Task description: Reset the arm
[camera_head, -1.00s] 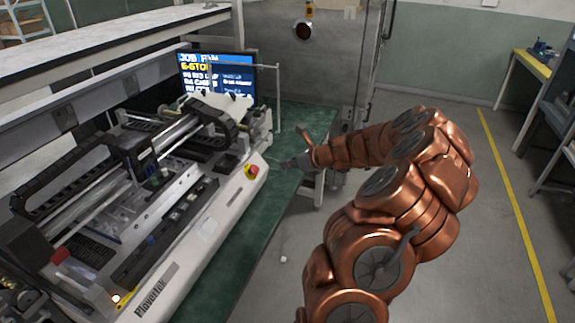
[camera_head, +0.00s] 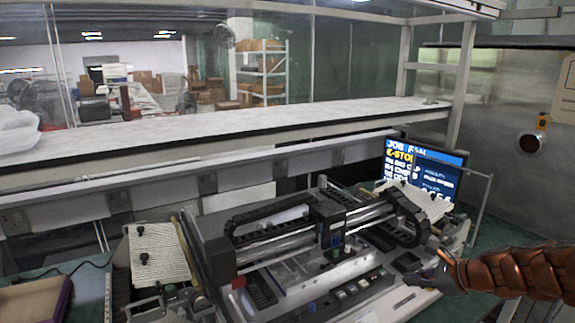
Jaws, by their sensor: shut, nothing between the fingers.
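My copper-coloured arm comes in from the right edge of the view. My gripper (camera_head: 424,277) is at its left end, dark and small, in front of the right part of the white bench machine (camera_head: 400,300). It is shut and I see nothing held in it. It looks close to the machine's front right side, but I cannot tell whether they touch.
A long white shelf (camera_head: 220,128) runs above the bench. A purple-edged box (camera_head: 38,300) lies at the lower left. A metal cabinet (camera_head: 500,110) stands at the right.

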